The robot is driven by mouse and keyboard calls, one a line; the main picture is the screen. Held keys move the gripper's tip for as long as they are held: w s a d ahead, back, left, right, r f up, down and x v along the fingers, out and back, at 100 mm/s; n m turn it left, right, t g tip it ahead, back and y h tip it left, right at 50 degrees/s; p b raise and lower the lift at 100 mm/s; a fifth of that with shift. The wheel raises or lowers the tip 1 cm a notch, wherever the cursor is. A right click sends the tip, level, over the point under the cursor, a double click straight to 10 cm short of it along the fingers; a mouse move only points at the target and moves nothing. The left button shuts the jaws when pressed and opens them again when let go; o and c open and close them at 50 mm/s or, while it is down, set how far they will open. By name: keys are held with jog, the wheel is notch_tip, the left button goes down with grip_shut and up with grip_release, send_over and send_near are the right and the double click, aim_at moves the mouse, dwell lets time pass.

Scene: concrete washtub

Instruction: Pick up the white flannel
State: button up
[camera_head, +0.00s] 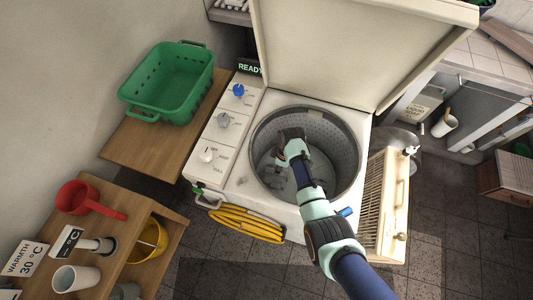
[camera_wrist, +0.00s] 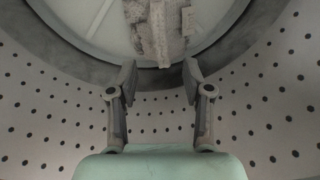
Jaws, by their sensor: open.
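My gripper (camera_head: 273,181) is inside the round perforated drum (camera_head: 343,151) of the white washing machine, pointing down. In the wrist view my gripper (camera_wrist: 159,76) is open, with nothing between its two fingers. A crumpled, rough-textured off-white thing (camera_wrist: 158,30), which looks like the white flannel, lies on the drum floor just beyond the fingertips. It is centred on the gap between them and cut off by the top edge. I cannot make out the flannel in the head view, where my arm and gripper cover part of the drum.
The machine's lid (camera_head: 345,45) stands open behind the drum. The drum rim and perforated wall surround my gripper closely. A green basket (camera_head: 170,84) sits on a wooden board at left. A red dipper (camera_head: 80,198) and white cup (camera_head: 76,279) stand on the lower-left shelf.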

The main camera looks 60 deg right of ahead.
jog(key=f+b, duration=0.1)
jog(key=f, duration=0.1)
jog(key=f+b, duration=0.2)
jog(key=f, duration=0.1)
jog(key=w+f+b, duration=0.1)
jog(key=f, duration=0.1)
jog(key=shift+a+f, duration=0.15)
jog(key=shift+f, duration=0.2)
jog(key=shift+r, duration=0.1)
grip_shut()
